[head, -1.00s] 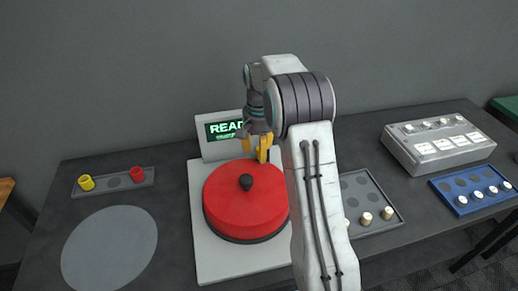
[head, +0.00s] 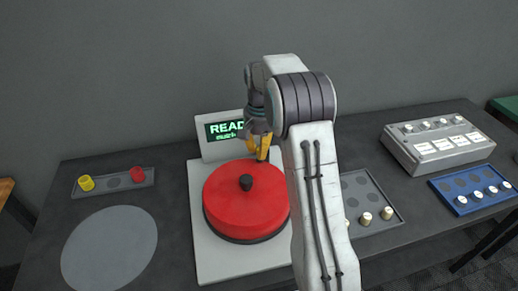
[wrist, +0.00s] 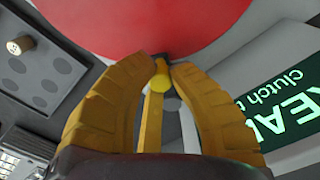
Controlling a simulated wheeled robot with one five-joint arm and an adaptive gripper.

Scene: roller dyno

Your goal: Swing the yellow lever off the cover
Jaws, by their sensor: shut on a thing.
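The red round cover (head: 232,207) with a black knob sits on the white dyno base (head: 203,258). The cover's red edge also fills the top of the wrist view (wrist: 140,22). The yellow lever (wrist: 152,122) is a thin bar with a round yellow end, seen between my fingers in the wrist view, its end close to the cover's edge. In the head view I cannot pick the lever out from my yellow fingers. My gripper (head: 259,154) is at the cover's back right edge, fingers pointing down, shut on the lever (wrist: 162,65).
A display (head: 222,130) reading "READ…" stands behind the cover. A tray (head: 115,181) with yellow and red pieces and a grey disc (head: 110,248) lie at the left. A grey tray (head: 384,203), a blue tray (head: 471,189) and a white box (head: 437,143) stand at the right.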

